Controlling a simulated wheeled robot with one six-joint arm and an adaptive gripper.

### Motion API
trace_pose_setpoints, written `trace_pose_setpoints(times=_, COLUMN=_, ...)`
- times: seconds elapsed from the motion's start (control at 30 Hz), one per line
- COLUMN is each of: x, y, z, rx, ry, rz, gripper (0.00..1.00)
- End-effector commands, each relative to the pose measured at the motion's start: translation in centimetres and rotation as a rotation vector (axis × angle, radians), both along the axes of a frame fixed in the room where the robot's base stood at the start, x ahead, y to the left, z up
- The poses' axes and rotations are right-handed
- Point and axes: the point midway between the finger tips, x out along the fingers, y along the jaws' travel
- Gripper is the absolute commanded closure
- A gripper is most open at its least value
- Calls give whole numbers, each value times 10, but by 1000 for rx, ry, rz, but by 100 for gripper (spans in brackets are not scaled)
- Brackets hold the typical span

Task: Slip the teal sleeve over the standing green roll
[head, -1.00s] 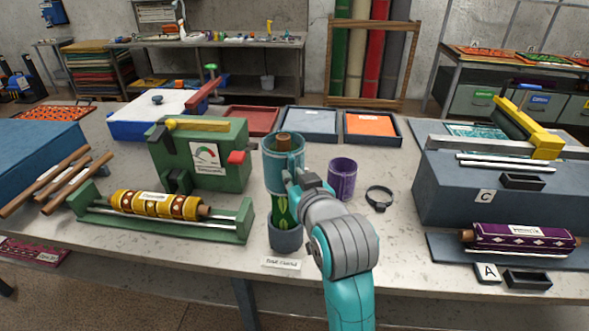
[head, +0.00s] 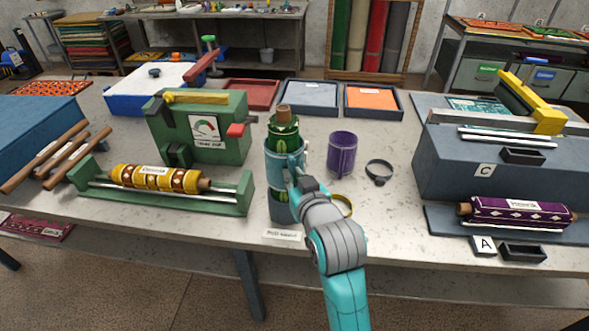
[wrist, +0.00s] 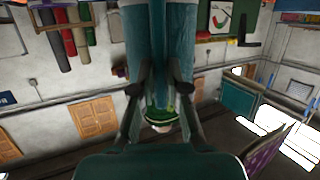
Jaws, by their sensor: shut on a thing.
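The green roll (head: 283,138) stands upright in a dark grey holder (head: 284,212), its brown core end showing on top. The teal sleeve (head: 279,165) is around the roll's middle. Green roll shows above the sleeve, and a narrow green band shows between sleeve and holder. My gripper (head: 294,171) is shut on the sleeve at its right near side. In the wrist view the fingers (wrist: 160,75) grip a teal part of the sleeve (wrist: 180,35), with some green of the roll (wrist: 161,116) between them. The sleeve's far side is hidden.
A purple sleeve (head: 342,152) and a dark ring clamp (head: 380,171) stand to the right. A yellow ring (head: 343,204) shows partly behind my arm. A green machine (head: 232,150) and a rack with a yellow roll (head: 158,177) are left. Bare tabletop lies right of the dark clamp.

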Motion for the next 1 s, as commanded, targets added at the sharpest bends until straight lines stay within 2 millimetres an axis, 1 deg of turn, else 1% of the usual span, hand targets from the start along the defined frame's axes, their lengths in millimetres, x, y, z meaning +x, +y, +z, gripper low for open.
trace_pose_setpoints(times=0.2, x=0, y=0, z=-17, rx=0, ry=1, rz=0, gripper=100)
trace_pose_setpoints(times=0.5, x=0, y=0, z=-35, rx=0, ry=1, rz=0, gripper=100)
trace_pose_setpoints(times=0.97, x=0, y=0, z=-40, rx=0, ry=-1, rz=0, gripper=100)
trace_pose_setpoints(times=1.0, x=0, y=0, z=-40, rx=0, ry=-1, rz=0, gripper=81)
